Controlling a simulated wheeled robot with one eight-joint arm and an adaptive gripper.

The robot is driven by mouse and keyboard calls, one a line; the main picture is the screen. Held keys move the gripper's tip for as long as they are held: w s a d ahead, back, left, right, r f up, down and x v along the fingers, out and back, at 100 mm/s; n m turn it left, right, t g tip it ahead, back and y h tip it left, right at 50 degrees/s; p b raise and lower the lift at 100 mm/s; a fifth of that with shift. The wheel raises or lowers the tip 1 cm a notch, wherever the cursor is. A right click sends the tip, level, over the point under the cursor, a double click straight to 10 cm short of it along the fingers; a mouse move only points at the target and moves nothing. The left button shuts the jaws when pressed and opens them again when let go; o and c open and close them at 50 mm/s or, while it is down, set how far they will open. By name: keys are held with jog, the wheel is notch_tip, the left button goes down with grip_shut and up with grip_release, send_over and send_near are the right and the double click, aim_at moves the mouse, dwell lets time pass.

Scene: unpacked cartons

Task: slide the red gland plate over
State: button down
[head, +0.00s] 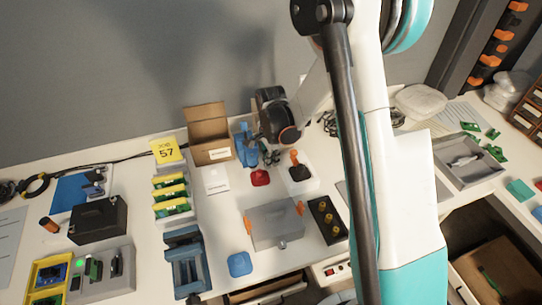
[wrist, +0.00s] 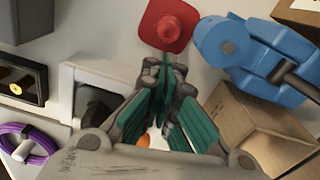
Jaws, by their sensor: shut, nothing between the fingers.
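The red gland plate (head: 260,178) lies flat on the white bench in the head view, just in front of a blue clamp-like tool. In the wrist view the plate (wrist: 163,22) is a red rounded square with a raised round knob, at the top centre. My gripper (wrist: 165,76) has its teal fingers shut and empty, tips pointing at the plate's near edge. I cannot tell whether they touch it. In the head view my gripper (head: 269,155) is small and dark just behind the plate.
The blue tool (wrist: 260,55) and an open cardboard box (wrist: 245,125) are close on the right in the wrist view. A white tray (head: 299,181) with a dark, orange-topped part stands right of the plate. A grey enclosure (head: 276,224) lies in front. Some bare bench surrounds the plate.

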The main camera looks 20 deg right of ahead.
aim_at(266, 175)
jog(key=shift+f+b, duration=0.45)
jog(key=shift+f, duration=1.25)
jog(key=shift+s+a, duration=0.15)
jog(key=shift+a, duration=0.85)
jog(key=shift+d, duration=0.1)
